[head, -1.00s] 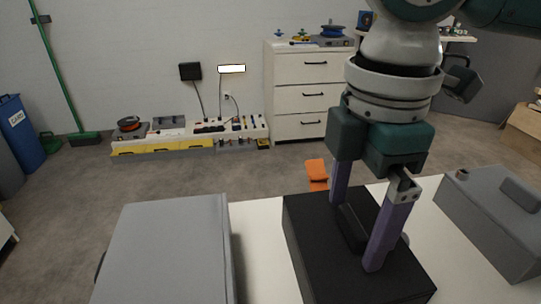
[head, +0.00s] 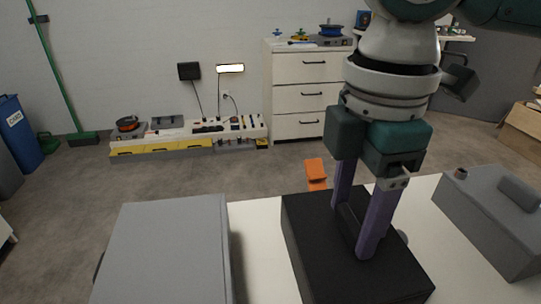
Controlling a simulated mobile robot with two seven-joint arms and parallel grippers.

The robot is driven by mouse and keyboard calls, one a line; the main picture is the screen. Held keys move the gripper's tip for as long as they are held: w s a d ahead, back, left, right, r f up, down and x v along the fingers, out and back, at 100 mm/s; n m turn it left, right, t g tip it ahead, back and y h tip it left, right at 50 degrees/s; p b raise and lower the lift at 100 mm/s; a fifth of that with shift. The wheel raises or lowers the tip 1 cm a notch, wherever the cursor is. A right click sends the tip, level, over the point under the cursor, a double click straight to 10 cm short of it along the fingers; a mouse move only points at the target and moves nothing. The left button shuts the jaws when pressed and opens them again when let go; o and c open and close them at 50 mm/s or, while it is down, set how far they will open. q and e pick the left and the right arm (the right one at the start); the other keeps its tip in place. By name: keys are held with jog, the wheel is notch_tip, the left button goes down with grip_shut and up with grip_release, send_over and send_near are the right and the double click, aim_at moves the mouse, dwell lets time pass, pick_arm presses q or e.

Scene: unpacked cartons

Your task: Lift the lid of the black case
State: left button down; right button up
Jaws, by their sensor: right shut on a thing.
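The black case (head: 330,262) stands on the white table in front of me, its dark lid on top. My right gripper (head: 352,222) reaches down from above with its two purple fingers on either side of the black handle (head: 346,228) on the lid. The fingers are shut on the handle, which is partly hidden by the nearer finger. The lid appears to sit flat on the case, and I see no gap under it. My left gripper is not in view.
A grey box (head: 165,250) stands left of the case, and a grey case with a handle (head: 490,215) stands on the right. White table surface (head: 257,235) shows between them. An orange object (head: 316,172) is beyond the table. A white drawer cabinet (head: 305,98) stands by the wall.

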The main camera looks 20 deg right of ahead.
aim_at(352, 219)
notch_tip(352, 219, up, 20)
jog(key=p, duration=0.5)
jog(key=shift+p, duration=0.35)
jog(key=shift+r, duration=0.15)
